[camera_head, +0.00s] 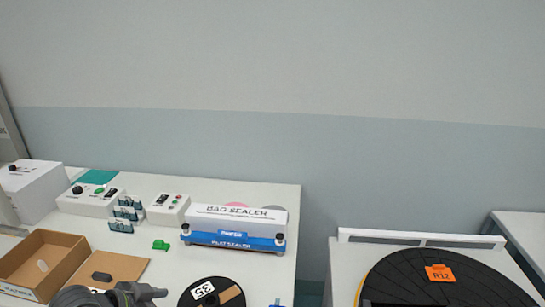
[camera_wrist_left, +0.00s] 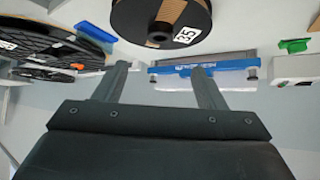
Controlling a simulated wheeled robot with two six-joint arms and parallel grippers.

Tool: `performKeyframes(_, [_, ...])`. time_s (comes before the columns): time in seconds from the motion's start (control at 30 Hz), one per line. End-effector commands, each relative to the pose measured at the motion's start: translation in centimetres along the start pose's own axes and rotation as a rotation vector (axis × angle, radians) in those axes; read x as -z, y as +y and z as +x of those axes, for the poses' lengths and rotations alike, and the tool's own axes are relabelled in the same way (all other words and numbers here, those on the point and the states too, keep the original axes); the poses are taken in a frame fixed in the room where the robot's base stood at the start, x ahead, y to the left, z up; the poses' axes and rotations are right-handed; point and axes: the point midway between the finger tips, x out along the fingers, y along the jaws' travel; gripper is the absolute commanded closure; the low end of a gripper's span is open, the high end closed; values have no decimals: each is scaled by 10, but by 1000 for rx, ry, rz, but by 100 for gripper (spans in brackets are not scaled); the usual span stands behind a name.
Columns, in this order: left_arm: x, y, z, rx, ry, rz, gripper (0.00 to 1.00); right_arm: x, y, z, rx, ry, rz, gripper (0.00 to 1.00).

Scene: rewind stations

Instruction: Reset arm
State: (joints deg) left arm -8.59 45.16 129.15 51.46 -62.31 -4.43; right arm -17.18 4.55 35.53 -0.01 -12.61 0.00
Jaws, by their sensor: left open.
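My left arm shows at the bottom left of the head view, beside the cardboard box (camera_head: 40,262). Its dark left gripper (camera_head: 140,296) is partly cut off by the lower edge there. In the left wrist view, my left gripper (camera_wrist_left: 161,68) has two dark fingers spread apart with nothing between them. A black reel labelled 35 (camera_head: 205,294) lies on the table to the right of the gripper; it also shows in the left wrist view (camera_wrist_left: 140,22), beyond the fingertips and apart from them. My right gripper is not in view.
A bag sealer (camera_head: 235,222) stands at the back of the left table (camera_head: 165,270). Control boxes (camera_head: 90,200) and a green clip (camera_head: 161,245) are left of it. A large black disc (camera_head: 420,285) with an orange tag (camera_head: 440,273) lies on the right station, across a gap.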

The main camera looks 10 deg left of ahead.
Motion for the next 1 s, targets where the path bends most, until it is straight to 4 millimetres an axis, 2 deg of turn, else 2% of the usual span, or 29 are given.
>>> performKeyframes(0.17, [-28,14,5,33,-50,-36,36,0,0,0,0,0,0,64])
performKeyframes(0.37, [-86,42,5,144,-176,-132,36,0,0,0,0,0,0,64])
performKeyframes(0.6, [-147,72,-17,304,-352,-289,36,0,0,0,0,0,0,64])
performKeyframes(0.83, [-192,100,-49,443,-516,-447,36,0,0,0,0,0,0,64])
performKeyframes(1.0, [-217,88,-14,439,-535,-444,36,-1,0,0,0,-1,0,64])
